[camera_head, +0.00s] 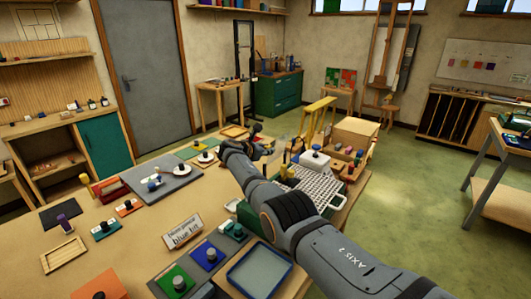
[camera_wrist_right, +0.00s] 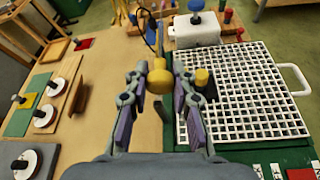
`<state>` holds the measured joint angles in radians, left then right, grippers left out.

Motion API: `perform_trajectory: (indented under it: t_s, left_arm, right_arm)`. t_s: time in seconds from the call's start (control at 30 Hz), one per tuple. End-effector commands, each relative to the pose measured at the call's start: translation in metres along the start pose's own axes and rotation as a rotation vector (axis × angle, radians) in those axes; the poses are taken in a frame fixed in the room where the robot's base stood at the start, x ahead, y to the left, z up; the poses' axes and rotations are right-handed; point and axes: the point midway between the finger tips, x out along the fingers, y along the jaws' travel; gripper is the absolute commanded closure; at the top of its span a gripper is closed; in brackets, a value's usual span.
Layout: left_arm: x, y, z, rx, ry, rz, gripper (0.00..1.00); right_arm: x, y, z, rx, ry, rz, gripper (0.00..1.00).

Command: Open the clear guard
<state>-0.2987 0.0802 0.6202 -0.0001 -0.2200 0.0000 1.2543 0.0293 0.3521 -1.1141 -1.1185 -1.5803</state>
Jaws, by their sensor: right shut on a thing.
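My right gripper (camera_wrist_right: 160,72) has its two fingers on either side of a yellow knob (camera_wrist_right: 159,80) and is shut on it. In the head view my right arm reaches from the lower right, and its gripper (camera_head: 268,149) is at the left side of the machine with the white grid (camera_head: 312,184). The white grid lies on a green base right of the fingers in the wrist view (camera_wrist_right: 245,92). The clear guard is see-through, and I cannot make out its edges or angle. My left gripper is not in view.
A white block with a blue knob (camera_wrist_right: 195,30) stands behind the grid. A grey board with white discs (camera_head: 160,182), a blue tray (camera_head: 259,271) and a sign (camera_head: 183,232) share the table. My forearm covers part of the table.

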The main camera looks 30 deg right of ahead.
Motion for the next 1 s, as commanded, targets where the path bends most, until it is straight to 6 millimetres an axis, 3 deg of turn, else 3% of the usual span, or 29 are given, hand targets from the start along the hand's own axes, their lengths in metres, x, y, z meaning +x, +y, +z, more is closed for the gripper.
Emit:
perform_trajectory:
  t_s: [0.63,0.67,0.8,1.0]
  left_arm:
    - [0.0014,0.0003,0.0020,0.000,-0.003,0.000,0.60]
    - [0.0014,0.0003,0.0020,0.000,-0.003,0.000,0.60]
    - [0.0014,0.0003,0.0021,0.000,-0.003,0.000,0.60]
    - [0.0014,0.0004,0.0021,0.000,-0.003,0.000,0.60]
  right_arm:
    - [-0.0009,-0.0008,0.0005,-0.039,0.001,-0.015,1.00]
    - [-0.0009,-0.0008,0.0005,-0.039,0.001,-0.015,0.72]
    - [-0.0008,-0.0010,0.0005,-0.039,0.001,-0.015,0.53]
    - [-0.0008,-0.0011,0.0005,-0.039,0.001,-0.016,0.52]
